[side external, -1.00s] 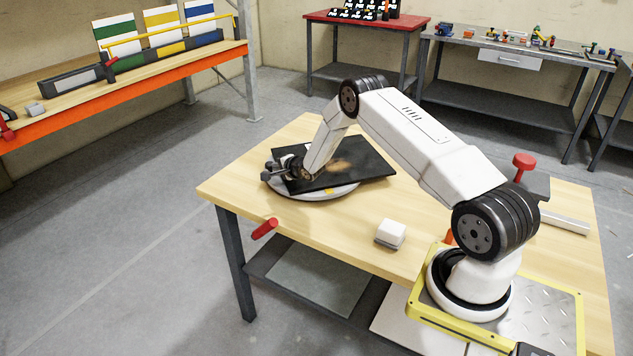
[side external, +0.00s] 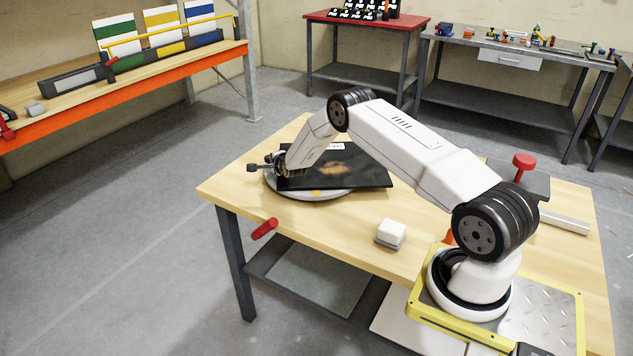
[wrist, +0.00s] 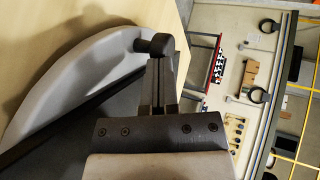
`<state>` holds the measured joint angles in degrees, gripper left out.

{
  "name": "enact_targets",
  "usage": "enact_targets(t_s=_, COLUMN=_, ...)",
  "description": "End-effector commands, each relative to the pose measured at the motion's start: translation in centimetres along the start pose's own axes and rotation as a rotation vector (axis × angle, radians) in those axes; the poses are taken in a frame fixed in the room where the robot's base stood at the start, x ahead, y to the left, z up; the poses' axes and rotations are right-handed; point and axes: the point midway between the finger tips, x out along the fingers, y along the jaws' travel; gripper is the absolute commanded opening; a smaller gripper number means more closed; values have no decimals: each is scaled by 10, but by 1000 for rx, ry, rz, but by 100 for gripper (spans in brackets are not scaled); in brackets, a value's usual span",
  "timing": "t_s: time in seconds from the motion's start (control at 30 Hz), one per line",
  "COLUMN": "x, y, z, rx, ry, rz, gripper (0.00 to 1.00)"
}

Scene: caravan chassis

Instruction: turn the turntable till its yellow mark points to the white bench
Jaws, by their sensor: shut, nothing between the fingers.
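The turntable is a pale round disc (side external: 305,194) on the wooden table, with a dark square panel (side external: 365,178) on top. The yellow mark is not visible there. I cannot tell which bench is the white one.
A white block (side external: 391,231) sits on the table near the front edge. A red handle (side external: 265,229) sticks out at that edge. An orange-edged bench (side external: 120,90) is at left, a red bench (side external: 365,20) behind, a grey bench (side external: 500,50) back right.

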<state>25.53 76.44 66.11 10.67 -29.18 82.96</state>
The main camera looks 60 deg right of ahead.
Motion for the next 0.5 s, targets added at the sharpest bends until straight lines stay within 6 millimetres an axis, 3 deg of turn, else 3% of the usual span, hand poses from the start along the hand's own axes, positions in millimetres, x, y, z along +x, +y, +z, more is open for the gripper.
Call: enact_targets(t_s=0.5, x=22, y=-9, z=-7, rx=38, ry=88, rz=0, gripper=0)
